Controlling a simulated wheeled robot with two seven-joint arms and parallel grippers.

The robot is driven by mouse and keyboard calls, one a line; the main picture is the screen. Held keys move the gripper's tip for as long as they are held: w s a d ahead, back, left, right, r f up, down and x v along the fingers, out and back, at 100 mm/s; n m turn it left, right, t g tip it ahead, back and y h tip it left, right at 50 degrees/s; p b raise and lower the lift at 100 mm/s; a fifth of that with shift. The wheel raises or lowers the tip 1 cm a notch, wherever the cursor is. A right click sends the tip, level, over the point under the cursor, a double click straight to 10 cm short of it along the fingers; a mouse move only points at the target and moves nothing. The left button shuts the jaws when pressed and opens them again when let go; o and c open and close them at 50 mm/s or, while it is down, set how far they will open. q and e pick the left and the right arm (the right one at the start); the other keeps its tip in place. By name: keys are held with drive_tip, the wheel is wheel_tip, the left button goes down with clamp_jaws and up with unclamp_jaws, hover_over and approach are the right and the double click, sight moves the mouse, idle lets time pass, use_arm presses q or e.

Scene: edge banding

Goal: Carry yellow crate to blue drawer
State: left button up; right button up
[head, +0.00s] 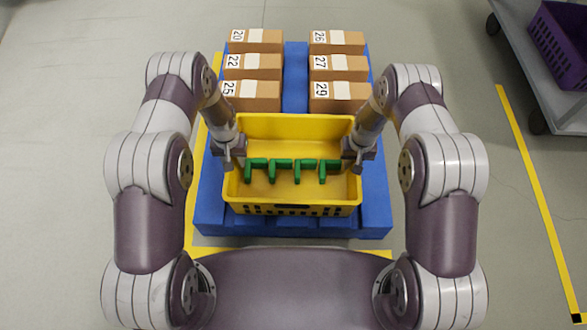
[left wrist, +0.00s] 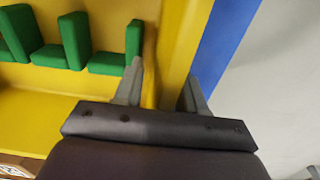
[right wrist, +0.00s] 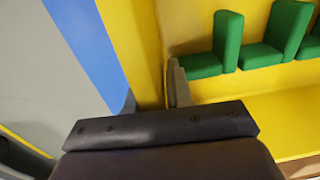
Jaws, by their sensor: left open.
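The yellow crate (head: 292,209) stands upright on a blue pallet-like base, with several green L-shaped pieces (head: 284,172) inside. My left gripper (head: 236,160) is at the crate's left wall, open. In the left wrist view its two fingers (left wrist: 162,85) stand apart, one inside and one outside the yellow wall. My right gripper (head: 349,162) is at the crate's right wall. In the right wrist view one finger shows on the inner side of the wall; the outer finger is mostly hidden, so its grip on the wall is unclear. No drawer is recognisable.
The blue base (head: 295,85) also carries several numbered cardboard boxes (head: 253,67) in two columns behind the crate. Yellow floor lines run beside it. A grey cart (head: 545,75) with a purple crate (head: 560,45) stands at upper right. The floor at left is clear.

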use_arm(q)
drive_tip(key=c, duration=0.5)
use_arm(e)
clamp_jaws()
use_arm(q)
clamp_jaws()
drive_tip(key=shift+d+r, duration=0.1)
idle(0.7)
